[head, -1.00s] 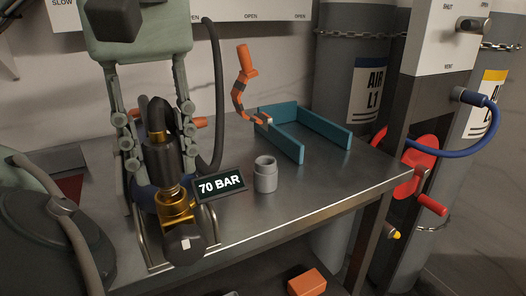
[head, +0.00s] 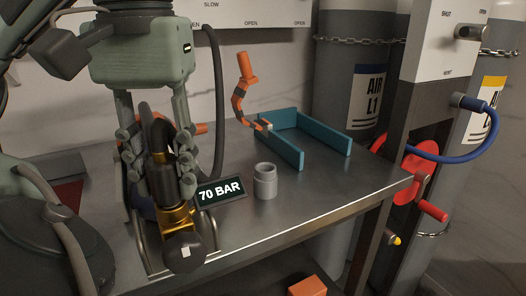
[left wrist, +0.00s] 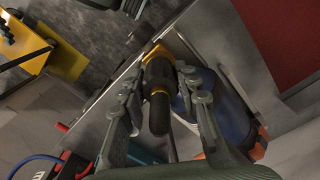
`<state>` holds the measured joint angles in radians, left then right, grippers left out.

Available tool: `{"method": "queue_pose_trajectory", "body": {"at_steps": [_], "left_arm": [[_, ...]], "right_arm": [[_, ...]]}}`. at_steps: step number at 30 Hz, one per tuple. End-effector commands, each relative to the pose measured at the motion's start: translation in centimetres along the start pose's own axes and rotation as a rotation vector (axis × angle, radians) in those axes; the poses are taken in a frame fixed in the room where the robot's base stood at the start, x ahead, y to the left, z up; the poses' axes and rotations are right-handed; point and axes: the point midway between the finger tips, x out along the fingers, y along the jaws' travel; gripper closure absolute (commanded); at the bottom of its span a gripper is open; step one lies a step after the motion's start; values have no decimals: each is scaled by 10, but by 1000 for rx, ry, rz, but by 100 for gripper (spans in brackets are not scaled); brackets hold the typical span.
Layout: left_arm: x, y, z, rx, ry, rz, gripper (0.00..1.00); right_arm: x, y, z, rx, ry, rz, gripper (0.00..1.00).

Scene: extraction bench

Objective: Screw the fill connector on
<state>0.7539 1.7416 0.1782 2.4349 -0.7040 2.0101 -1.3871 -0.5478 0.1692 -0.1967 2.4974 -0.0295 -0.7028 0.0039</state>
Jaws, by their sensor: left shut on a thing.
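The fill connector (head: 160,172), a black sleeve with a black hose at its top, stands upright at the brass valve (head: 176,217) on the left of the bench. Whether its thread is engaged cannot be told. My left gripper (head: 158,168) points down from above and is shut on the connector, one finger on each side. In the left wrist view, the black connector (left wrist: 159,100) lies between the fingers, with brass beyond it. A black knob (head: 184,252) sits at the front of the valve. A blue cylinder (left wrist: 228,105) is partly hidden. My right gripper is out of view.
A "70 BAR" display (head: 220,191) stands close right of the valve. The bench's front right is clear.

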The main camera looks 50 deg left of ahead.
Motion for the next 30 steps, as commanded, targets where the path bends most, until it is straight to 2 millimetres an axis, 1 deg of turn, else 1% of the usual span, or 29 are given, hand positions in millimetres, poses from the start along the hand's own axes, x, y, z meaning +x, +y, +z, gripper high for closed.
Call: {"method": "queue_pose_trajectory", "body": {"at_steps": [1,3,5,8,12,13,18,19,27,30], "left_arm": [[-1,0,0,77,1,1,100],[0,0,0,168,1,1,100],[0,0,0,219,1,0,100],[0,0,0,253,1,0,100],[0,0,0,253,1,0,100],[0,0,0,252,1,0,67],[0,0,0,251,0,0,46],[0,0,0,251,0,0,44],[0,0,0,249,0,-1,44],[-4,0,0,246,-1,-1,44]], "right_arm": [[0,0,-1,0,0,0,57],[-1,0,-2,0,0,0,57],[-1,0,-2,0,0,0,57],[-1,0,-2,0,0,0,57],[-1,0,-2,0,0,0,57],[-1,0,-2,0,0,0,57],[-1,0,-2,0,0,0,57],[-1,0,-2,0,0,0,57],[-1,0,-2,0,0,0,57],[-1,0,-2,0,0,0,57]]}}
